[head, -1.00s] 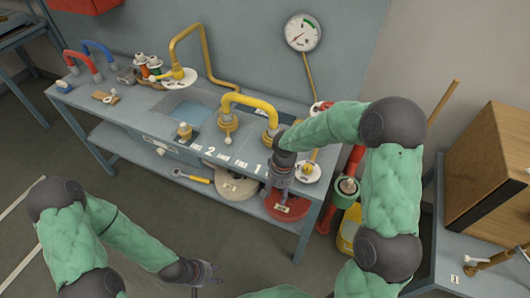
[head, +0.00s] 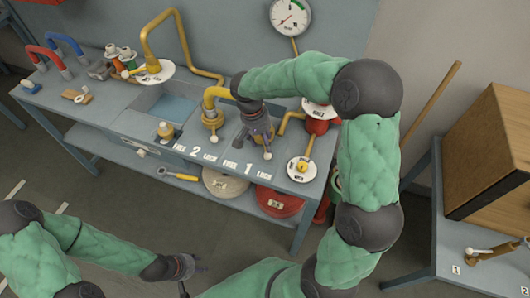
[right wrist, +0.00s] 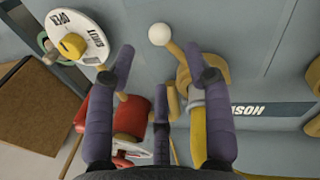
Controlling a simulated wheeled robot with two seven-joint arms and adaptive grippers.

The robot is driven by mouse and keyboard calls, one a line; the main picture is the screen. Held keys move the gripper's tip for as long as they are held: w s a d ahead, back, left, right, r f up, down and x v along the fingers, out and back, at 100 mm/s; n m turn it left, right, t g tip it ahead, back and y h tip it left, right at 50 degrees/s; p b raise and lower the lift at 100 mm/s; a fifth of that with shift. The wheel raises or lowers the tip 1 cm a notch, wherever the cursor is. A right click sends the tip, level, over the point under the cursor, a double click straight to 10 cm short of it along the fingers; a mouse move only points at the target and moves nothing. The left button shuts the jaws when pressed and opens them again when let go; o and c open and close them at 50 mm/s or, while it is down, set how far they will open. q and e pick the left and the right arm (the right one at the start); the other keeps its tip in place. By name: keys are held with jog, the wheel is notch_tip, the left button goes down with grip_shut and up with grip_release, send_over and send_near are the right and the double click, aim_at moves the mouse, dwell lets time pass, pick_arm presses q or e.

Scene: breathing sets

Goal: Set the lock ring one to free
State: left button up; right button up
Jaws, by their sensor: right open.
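Lock ring one is the brass ring with a short lever ending in a white knob (head: 267,155). It stands behind the bench-edge label "FREE 1 LOCK", with the knob on the LOCK side. My right gripper (head: 260,134) is open over it and partly hides it. In the right wrist view, the brass ring (right wrist: 205,70) shows around the yellow hose end, and the white knob (right wrist: 160,34) lies beyond the gap between the open fingers (right wrist: 158,78). I see no grip on it. My left gripper (head: 190,270) is open and empty, low in front of the bench.
Ring two (head: 213,117) holds the other yellow hose end, left of my right gripper. A white dial plate (head: 302,170) with a yellow valve stands close on the right; it also shows in the wrist view (right wrist: 88,32). A wooden box (head: 503,155) is further right.

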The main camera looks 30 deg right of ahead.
jog(key=f, duration=0.2)
jog(key=f+b, duration=0.1)
jog(key=f, duration=0.1)
jog(key=d+f, duration=0.1)
jog(key=f, duration=0.2)
jog(key=shift+s+d+f+b, duration=0.1)
jog(key=shift+s+b, duration=0.2)
jog(key=shift+b, duration=0.05)
grip_shut()
